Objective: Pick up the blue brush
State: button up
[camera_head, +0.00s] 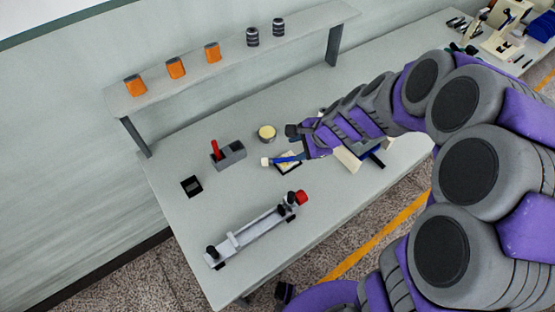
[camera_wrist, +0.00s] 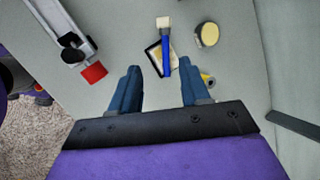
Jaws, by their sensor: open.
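The blue brush (camera_head: 286,159) lies on the grey table, resting over a small dark-rimmed tray (camera_head: 290,168) with pale contents. In the wrist view the brush (camera_wrist: 166,52) has a blue handle and a cream head pointing away from me, and the tray (camera_wrist: 153,58) shows beneath it. My gripper (camera_wrist: 160,75) is open, its two blue-grey fingers spread apart with nothing between the tips. In the head view my gripper (camera_head: 297,143) is close to the handle end, and the arm hides part of that area.
A round yellow-topped container (camera_head: 267,132) stands beside the brush. A grey holder with a red handle (camera_head: 228,154), a black square (camera_head: 191,186) and a long metal fixture with a red knob (camera_head: 250,232) are on the table. A raised shelf (camera_head: 190,85) carries orange pieces and dark spools.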

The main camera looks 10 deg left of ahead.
notch_tip(320, 180, down, 2)
jog(key=w+a+m, duration=0.1)
jog(key=w, duration=0.1)
jog(key=b, duration=0.2)
send_near(272, 160)
jog(key=b+x, duration=0.1)
jog(key=x, duration=0.3)
jog(key=shift+a+f, duration=0.25)
jog(key=shift+f, duration=0.1)
jog(key=shift+w+f, duration=0.1)
jog(key=shift+d+f, duration=0.2)
jog(key=shift+d, duration=0.2)
jog(key=b+x, duration=0.2)
jog(key=x, duration=0.2)
jog(key=shift+a, duration=0.2)
jog(key=shift+a+f, duration=0.1)
jog(key=shift+a, duration=0.35)
jog(key=shift+c, duration=0.2)
jog(key=shift+d, duration=0.4)
jog(key=c, duration=0.6)
jog(key=shift+a, duration=0.1)
grip_shut()
jog(key=shift+a, duration=0.15)
